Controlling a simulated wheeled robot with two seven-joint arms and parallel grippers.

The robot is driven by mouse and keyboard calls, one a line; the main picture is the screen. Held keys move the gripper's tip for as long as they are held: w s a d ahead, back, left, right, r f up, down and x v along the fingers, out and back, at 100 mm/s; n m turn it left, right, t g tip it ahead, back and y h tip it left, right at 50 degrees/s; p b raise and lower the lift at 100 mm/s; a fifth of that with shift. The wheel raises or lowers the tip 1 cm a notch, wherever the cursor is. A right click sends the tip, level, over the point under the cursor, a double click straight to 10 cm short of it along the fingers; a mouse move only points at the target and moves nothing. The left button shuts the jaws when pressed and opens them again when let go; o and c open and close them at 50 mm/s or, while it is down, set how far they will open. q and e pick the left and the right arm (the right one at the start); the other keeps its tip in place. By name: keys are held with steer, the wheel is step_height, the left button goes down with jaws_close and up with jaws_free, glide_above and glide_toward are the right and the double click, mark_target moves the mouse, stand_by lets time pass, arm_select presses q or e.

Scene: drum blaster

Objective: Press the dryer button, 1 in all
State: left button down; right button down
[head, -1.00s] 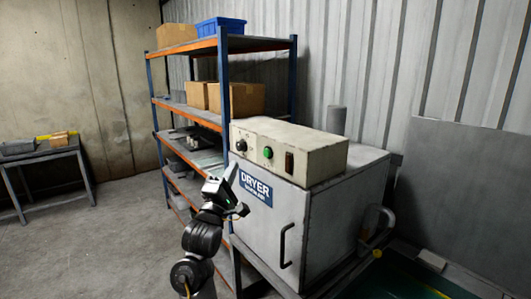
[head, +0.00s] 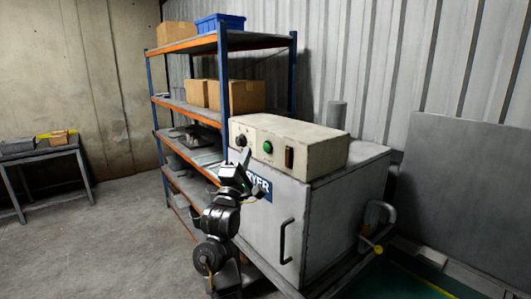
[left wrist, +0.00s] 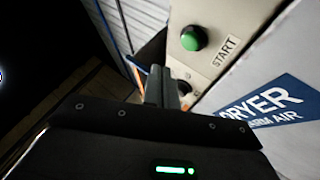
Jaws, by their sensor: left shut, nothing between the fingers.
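The dryer (head: 330,215) is a grey box with a beige control box (head: 300,145) on top. On the control box's front are a black knob (head: 241,142), a green button (head: 267,147) and a dark switch (head: 289,158). In the left wrist view the green button (left wrist: 193,38) sits beside the word START. My left gripper (head: 245,155) is shut and empty, its tip just below the knob and left of the green button, apart from the button. In the left wrist view its fingers (left wrist: 158,80) point up toward the panel, partly covering the knob. My right gripper is not in view.
A blue and orange shelf rack (head: 222,100) with cardboard boxes stands behind and left of the dryer. The dryer door has a black handle (head: 287,241). A small table (head: 45,155) stands far left. The floor (head: 100,235) between is clear.

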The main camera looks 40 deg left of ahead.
mark_target(267, 147)
arm_select(q)
steer(key=w, duration=0.1)
steer(key=w+d, duration=0.1)
steer(key=w, duration=0.1)
steer(key=shift+w, duration=0.15)
stand_by(1.1)
steer(key=shift+w, duration=0.15)
stand_by(0.9)
steer(key=shift+w+d, duration=0.1)
steer(key=shift+w, duration=0.15)
